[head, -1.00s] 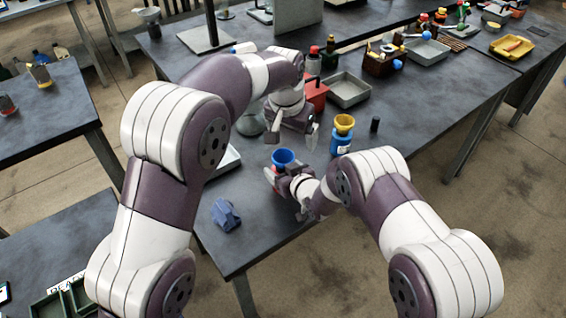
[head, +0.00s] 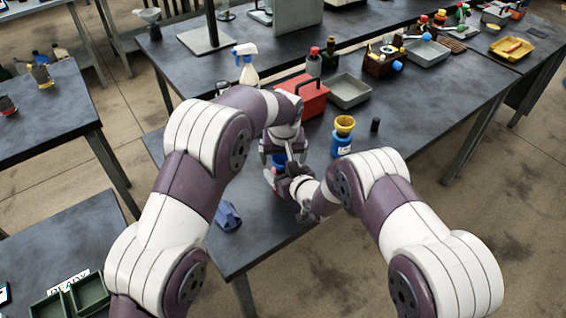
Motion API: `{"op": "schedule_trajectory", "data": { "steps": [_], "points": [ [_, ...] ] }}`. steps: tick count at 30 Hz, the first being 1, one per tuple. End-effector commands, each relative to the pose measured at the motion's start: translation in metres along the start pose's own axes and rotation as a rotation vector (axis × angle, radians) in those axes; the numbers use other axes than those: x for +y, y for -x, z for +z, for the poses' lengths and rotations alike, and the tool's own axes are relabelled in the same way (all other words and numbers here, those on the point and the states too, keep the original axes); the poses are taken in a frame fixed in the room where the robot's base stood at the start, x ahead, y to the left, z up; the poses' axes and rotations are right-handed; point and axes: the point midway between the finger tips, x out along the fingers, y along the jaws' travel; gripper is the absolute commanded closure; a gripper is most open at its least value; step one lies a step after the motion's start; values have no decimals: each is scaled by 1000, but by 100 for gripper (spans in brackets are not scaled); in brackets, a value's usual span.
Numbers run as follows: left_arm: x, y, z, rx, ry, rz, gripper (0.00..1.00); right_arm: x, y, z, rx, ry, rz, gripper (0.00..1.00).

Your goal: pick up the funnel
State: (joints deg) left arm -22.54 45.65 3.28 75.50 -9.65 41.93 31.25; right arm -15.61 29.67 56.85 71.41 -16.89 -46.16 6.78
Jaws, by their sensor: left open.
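The blue funnel (head: 279,160) sits upright on a small red bottle (head: 270,180), mostly hidden by my grippers. My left gripper (head: 277,158) is open and has come down from above at the blue funnel, its fingers close about it; I cannot tell whether they touch. My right gripper (head: 278,180) is at the red bottle just below the funnel, its fingers on either side of it. A yellow funnel (head: 345,123) stands in a blue bottle (head: 341,144) to the right, apart from both grippers.
A blue object (head: 228,216) lies near the table's front left edge. Behind my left gripper stand a red toolbox (head: 302,97), a grey tray (head: 349,91) and a spray bottle (head: 248,68). A small black cylinder (head: 375,125) stands right of the blue bottle.

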Motion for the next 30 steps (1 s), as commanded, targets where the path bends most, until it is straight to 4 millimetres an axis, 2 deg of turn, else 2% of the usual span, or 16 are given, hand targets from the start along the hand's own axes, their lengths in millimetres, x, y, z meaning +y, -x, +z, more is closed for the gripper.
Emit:
{"op": "schedule_trajectory", "data": {
  "steps": [7,12,13,23,30],
  "points": [
    [0,-3,-1,2,0,1,8,0,0,0,-1,0,0,71],
    [0,-3,-1,2,0,1,63,0,0,1,-1,0,0,71],
    [0,-3,-1,2,0,1,68,0,0,1,-1,0,0,71],
    [0,1,-2,2,0,1,68,0,0,1,-1,-1,1,71],
    [0,33,-11,5,-1,2,68,0,0,1,-2,-1,0,71]
  ]
}}
